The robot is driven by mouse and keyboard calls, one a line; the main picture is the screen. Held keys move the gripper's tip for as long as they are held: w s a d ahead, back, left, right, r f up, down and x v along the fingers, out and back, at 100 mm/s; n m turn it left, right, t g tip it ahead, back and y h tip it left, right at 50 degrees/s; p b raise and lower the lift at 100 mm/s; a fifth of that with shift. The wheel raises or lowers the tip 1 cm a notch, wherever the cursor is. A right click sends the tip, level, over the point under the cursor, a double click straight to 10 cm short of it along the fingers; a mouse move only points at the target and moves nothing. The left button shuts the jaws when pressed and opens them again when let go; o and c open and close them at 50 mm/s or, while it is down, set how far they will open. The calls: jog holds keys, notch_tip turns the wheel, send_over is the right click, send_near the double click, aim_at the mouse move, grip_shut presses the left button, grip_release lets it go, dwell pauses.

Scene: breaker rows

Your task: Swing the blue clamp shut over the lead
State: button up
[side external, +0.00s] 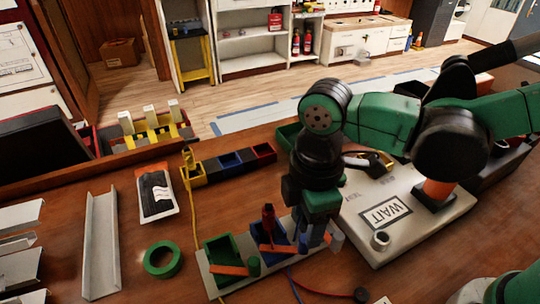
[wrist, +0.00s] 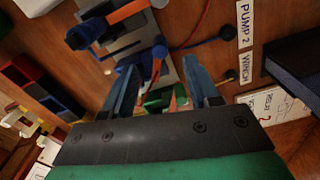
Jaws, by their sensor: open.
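A grey plate (side external: 213,284) carries several coloured blocks in the side external view. The blue clamp (side external: 284,236) is on it, with an orange bar across its front and a red upright piece at its left. Blue parts with an orange lever also show in the wrist view (wrist: 88,33). My gripper (side external: 314,238) points down at the right end of the plate, beside the blue clamp. In the wrist view my gripper (wrist: 158,70) is open, with nothing clearly held between its fingers. I cannot tell whether it touches the clamp, or exactly where the lead sits in it.
A green block (side external: 218,248) with an orange bar stands left of the clamp. A red wire (side external: 318,289) runs right from the plate. A white panel marked WAIT (side external: 360,238) lies behind right. Green tape (side external: 162,260) and a metal channel (side external: 101,245) lie left.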

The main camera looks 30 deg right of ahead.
aim_at(304, 238)
jog(key=shift+f, duration=2.75)
grip_shut()
